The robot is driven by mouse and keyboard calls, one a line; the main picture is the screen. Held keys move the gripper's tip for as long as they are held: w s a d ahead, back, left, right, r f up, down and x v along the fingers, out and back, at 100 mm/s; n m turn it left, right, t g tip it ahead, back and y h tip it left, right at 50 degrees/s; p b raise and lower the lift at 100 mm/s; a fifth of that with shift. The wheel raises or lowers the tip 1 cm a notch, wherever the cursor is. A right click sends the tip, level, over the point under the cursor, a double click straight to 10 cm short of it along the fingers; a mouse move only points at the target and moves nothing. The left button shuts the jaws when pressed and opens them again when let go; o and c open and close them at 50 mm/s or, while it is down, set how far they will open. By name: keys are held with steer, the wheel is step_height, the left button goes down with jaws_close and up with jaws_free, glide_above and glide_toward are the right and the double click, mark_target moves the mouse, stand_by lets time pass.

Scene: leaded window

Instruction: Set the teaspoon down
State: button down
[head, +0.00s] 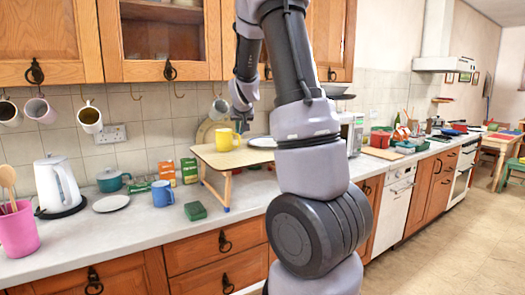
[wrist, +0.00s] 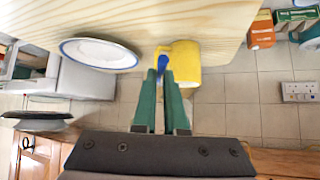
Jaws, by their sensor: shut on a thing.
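My gripper (wrist: 163,85) has green fingers shut on a small blue piece, which looks like the teaspoon (wrist: 162,64). Most of the teaspoon is hidden by the fingers. Its tip shows just beside the yellow mug (wrist: 185,62), near the handle; I cannot tell if it touches the mug. In the head view the yellow mug (head: 227,140) stands on a small raised wooden table (head: 222,160) on the worktop. My gripper (head: 242,122) is just behind or above the mug there, partly blurred, and the teaspoon cannot be made out.
A white plate with a blue rim (wrist: 98,54) lies on the wooden table beside the mug. A blue mug (head: 162,193), a green sponge (head: 195,211) and a small plate (head: 111,203) are on the worktop to the left. The worktop's front edge is mostly clear.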

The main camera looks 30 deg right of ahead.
glide_above(242, 157)
steer(key=s, duration=0.3)
steer(key=f, duration=0.3)
steer(key=a+f, duration=0.1)
steer(key=f, duration=0.1)
steer(key=shift+w+f, duration=0.15)
steer(key=shift+w, duration=0.1)
steer(key=shift+f, duration=2.2)
steer(key=shift+f, duration=0.1)
steer(key=shift+f, duration=0.1)
